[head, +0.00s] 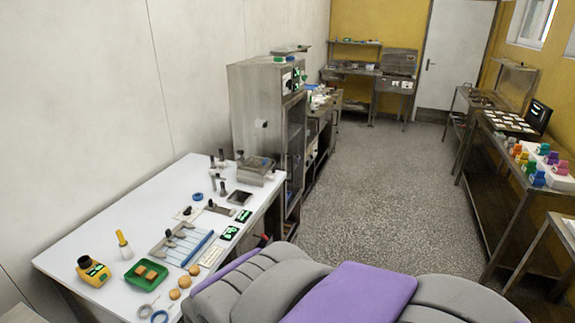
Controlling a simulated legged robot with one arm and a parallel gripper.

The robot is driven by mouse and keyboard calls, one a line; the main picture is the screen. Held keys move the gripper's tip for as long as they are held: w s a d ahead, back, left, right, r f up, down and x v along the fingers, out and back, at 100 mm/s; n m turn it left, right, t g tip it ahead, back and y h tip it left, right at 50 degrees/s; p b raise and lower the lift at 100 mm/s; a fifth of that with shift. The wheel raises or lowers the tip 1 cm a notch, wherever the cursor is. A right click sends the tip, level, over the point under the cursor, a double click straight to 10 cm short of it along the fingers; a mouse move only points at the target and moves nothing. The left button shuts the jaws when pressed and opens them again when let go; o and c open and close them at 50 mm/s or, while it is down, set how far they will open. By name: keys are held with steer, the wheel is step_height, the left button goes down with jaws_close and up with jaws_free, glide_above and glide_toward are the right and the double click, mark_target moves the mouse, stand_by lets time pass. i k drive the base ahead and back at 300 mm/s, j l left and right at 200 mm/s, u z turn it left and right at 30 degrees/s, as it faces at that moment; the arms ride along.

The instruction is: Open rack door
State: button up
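A tall steel rack cabinet (255,105) stands against the left wall, just beyond the white table. Its front faces the aisle on the right and shows at a steep angle. The rack door (296,130) seems to be the narrow, framed, dark see-through panel on that front. I cannot tell whether it is shut or ajar, and its handle is too small to make out. The lower part of the rack is partly hidden behind the table. My gripper is not in view; only my own grey and purple body shows at the bottom.
The white table (95,215) at left holds a green tray (146,273), a yellow device (92,270) and several tools. A steel bench (520,185) with colourful bottles lines the right side. The speckled floor (370,185) between is clear, up to a white room door (455,55).

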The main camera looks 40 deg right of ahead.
mark_target(286, 107)
steer(key=l+z, duration=0.2)
steer(key=l, duration=2.2)
steer(key=i+l, duration=0.3)
steer(key=i+l+z, duration=0.1)
steer(key=i+l, duration=0.2)
steer(key=i, duration=0.25)
steer(key=i+l, duration=0.3)
steer(key=i, duration=0.15)
steer(key=i+l+z, duration=0.1)
steer(key=i+l, duration=0.2)
steer(key=i, duration=0.1)
